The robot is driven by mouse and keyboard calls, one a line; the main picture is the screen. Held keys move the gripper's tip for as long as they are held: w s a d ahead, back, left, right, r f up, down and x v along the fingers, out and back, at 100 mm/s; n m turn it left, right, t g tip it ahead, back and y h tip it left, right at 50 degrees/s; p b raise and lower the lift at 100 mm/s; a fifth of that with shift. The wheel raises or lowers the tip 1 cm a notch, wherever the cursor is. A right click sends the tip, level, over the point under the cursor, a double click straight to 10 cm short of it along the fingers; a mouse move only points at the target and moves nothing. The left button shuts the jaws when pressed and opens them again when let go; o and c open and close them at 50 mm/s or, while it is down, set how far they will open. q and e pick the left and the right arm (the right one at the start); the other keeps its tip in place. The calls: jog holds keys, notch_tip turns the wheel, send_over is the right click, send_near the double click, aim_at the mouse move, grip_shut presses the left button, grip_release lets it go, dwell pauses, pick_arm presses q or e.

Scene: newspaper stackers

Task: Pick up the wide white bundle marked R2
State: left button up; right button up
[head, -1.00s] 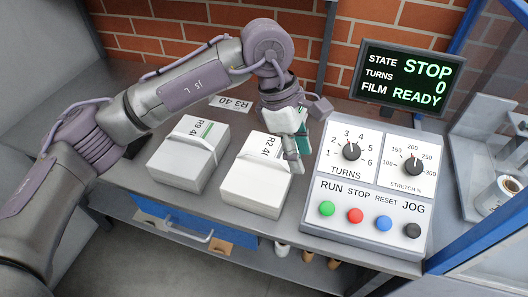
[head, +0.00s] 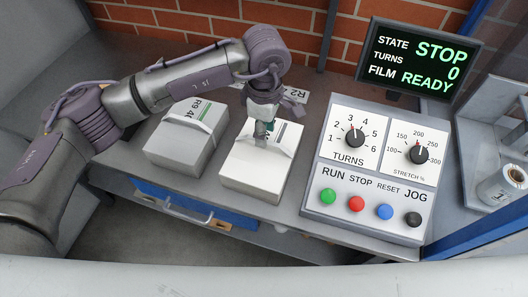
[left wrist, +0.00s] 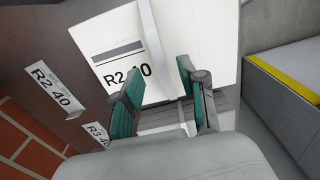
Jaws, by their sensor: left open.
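The wide white bundle marked R2 (head: 250,173) lies on the grey bench, left of the control panel, with a pale band across its top. In the left wrist view the bundle (left wrist: 205,35) fills the upper middle, and its "R2 40" print is partly covered by a finger. My left gripper (head: 265,130) is over the far part of the bundle in the head view. Its green-padded fingers (left wrist: 162,98) are apart, with the band running between them in the picture. I cannot tell whether they touch the bundle. My right gripper is not in view.
A control panel (head: 375,165) stands close on the right, below a screen (head: 420,60). A label card (head: 296,95) lies behind. A brick wall (head: 300,40) bounds the back.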

aim_at(264, 152)
pick_arm(q)
notch_tip(264, 152, down, 4)
jog(key=shift+a+r+p, duration=0.15)
jog(key=shift+r+p, duration=0.1)
jog(key=shift+p, duration=0.25)
jog(key=shift+f, duration=0.2)
jog(key=c, duration=0.7)
grip_shut()
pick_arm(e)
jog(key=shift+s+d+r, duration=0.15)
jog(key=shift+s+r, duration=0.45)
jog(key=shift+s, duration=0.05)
pick_arm(q)
jog(key=shift+w+r, duration=0.1)
jog(key=shift+r, duration=0.05)
